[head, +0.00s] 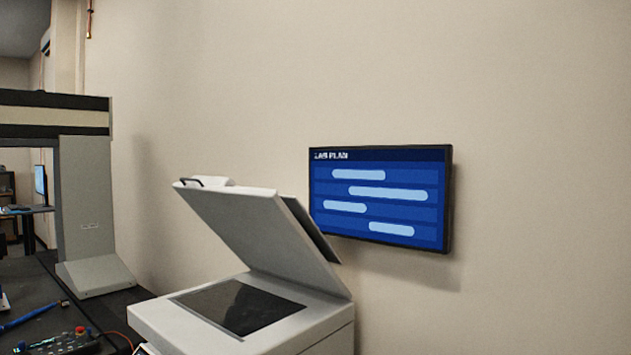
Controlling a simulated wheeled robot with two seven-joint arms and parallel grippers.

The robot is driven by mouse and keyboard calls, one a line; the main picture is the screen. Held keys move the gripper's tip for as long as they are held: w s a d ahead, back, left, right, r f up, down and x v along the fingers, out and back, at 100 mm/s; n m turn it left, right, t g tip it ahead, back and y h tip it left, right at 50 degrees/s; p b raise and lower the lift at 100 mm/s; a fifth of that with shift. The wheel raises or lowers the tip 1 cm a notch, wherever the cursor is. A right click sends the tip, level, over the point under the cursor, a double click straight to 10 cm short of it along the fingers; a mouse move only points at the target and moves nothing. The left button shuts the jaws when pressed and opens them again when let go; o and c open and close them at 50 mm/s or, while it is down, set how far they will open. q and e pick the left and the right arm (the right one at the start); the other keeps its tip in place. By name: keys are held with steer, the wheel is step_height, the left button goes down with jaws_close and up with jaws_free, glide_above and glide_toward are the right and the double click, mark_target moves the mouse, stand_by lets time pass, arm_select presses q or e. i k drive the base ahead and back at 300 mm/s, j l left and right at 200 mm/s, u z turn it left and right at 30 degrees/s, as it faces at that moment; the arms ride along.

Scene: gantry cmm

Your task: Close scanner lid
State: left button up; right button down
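The scanner (310,318) is a light grey box at the bottom centre of the head view. Its lid (255,230) stands open, tilted up and leaning to the left over the body, joined along the right rear side. A small dark handle (190,181) sits at the lid's raised left edge. The dark scanning glass (238,306) is uncovered and nothing lies on it. Neither of my grippers shows in this view.
A gantry machine (88,215) with a grey column stands on a dark surface at the left. A control box with a red button (75,340) and a blue pen-like tool (33,316) lie there. A wall screen (380,197) hangs behind the scanner.

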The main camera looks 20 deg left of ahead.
mark_target(273, 234)
steer(key=i+j+z, duration=0.2)
steer(key=j+z, duration=0.15)
steer(key=j, duration=1.25)
steer(key=j+z, duration=0.35)
steer(key=j, duration=1.3)
steer(key=i, duration=0.05)
